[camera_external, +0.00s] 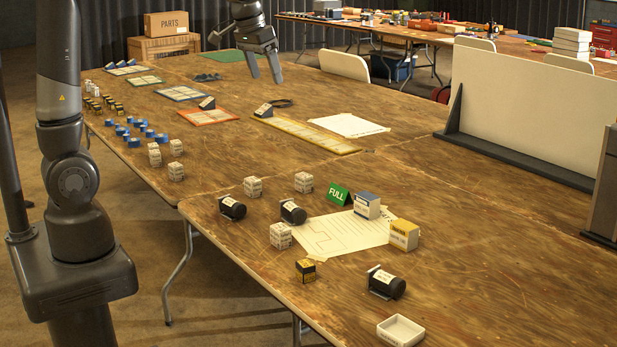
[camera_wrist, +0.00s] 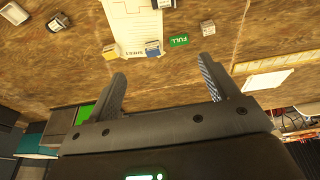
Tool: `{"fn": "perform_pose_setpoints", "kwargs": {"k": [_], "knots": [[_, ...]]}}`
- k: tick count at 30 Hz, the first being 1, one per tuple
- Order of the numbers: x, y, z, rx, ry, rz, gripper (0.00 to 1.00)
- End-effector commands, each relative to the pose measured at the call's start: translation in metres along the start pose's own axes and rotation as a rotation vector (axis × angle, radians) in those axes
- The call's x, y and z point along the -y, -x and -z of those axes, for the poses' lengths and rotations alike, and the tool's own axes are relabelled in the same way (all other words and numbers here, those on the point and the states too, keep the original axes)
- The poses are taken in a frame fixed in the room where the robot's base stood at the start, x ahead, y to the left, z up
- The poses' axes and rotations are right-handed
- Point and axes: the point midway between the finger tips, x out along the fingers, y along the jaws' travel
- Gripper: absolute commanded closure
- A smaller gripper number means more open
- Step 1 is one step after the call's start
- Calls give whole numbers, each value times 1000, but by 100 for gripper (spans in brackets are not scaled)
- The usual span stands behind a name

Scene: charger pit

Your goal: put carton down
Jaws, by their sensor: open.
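My gripper (camera_external: 265,72) is open and empty, high over the far part of the wooden table. Its two fingers also show in the wrist view (camera_wrist: 165,88) with nothing between them. A blue-and-white carton (camera_external: 367,206) stands upright on a printed sheet (camera_external: 330,238) beside the green FULL sign (camera_external: 339,194). A yellow-and-white carton (camera_external: 404,235) stands at the sheet's right edge. Both cartons are well away from my gripper. In the wrist view the blue carton (camera_wrist: 152,48) and yellow carton (camera_wrist: 110,52) lie beyond the fingertips.
Several small white cartons (camera_external: 280,236), black cylinders (camera_external: 386,283), a small yellow-black box (camera_external: 306,271) and a white tray (camera_external: 400,331) are on the near table. A white upright panel (camera_external: 530,115) stands at the right. Coloured mats (camera_external: 305,133) lie farther back. Bare wood lies between.

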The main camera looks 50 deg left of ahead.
Motion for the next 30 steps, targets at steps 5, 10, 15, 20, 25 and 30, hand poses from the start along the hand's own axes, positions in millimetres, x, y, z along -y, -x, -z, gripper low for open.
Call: {"fn": "perform_pose_setpoints", "kwargs": {"k": [5,10,15,20,25,30], "knots": [[10,30,-62,-58,-2,3,21],[18,43,-120,-109,-8,8,21],[24,44,-177,-157,-11,16,21],[28,38,-217,-192,-15,24,21],[29,32,-236,-209,-17,29,21],[30,31,-239,-210,-18,29,21]]}}
